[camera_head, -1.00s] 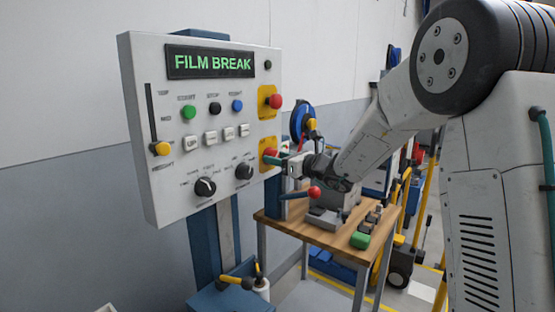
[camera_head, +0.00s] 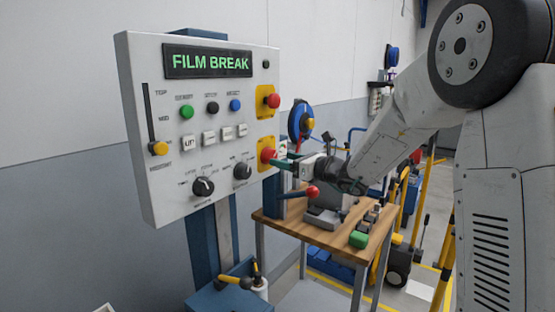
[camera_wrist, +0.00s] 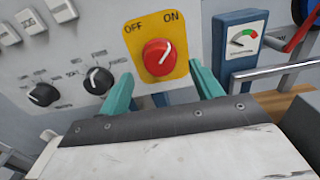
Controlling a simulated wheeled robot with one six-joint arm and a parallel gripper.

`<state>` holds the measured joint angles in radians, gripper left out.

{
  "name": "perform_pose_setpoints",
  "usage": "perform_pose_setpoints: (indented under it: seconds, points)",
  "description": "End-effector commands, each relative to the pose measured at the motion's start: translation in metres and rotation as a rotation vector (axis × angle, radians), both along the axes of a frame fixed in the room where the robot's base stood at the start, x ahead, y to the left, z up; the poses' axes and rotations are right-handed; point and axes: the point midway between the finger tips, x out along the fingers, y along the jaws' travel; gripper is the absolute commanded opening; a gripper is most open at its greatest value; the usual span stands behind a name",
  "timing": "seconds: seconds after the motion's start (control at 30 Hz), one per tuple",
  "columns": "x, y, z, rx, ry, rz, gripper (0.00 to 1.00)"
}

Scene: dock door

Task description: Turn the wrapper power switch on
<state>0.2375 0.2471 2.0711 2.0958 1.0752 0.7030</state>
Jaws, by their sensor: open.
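The wrapper power switch (camera_wrist: 159,58) is a red rotary knob on a yellow plate marked OFF on the left and ON on the right. Its white pointer line tilts up and to the right, toward ON. In the head view the switch (camera_head: 267,155) is at the lower right of the white control panel (camera_head: 160,205). My gripper (camera_wrist: 160,88) has teal fingers spread open, one on each side of the yellow plate's lower part, just below the knob. In the head view my gripper (camera_head: 282,163) is close to the switch. I cannot tell whether it touches.
The panel's display (camera_head: 209,62) reads FILM BREAK. A second red knob (camera_head: 272,101) on yellow sits above. Two black dials (camera_wrist: 98,80) are left of the switch. A blue gauge box (camera_wrist: 240,45) is to the right. A wooden table (camera_head: 320,238) with tools stands below my arm.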

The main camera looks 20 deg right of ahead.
Motion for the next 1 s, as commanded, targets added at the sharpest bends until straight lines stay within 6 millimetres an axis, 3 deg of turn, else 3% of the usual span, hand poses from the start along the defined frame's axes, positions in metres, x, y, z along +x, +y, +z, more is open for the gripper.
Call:
perform_pose_setpoints:
  seconds: [0.1,0.3,0.83,0.93,1.0]
  points:
    - [-0.016,-0.012,0.000,0.000,0.000,-0.002,0.65]
    - [-0.029,-0.021,0.000,0.000,0.000,0.000,0.65]
    - [-0.031,-0.021,0.000,-0.029,-0.020,0.005,0.65]
    - [-0.045,-0.007,-0.018,-0.155,-0.037,0.094,0.65]
    - [-0.068,0.009,-0.035,-0.282,-0.050,0.202,0.65]
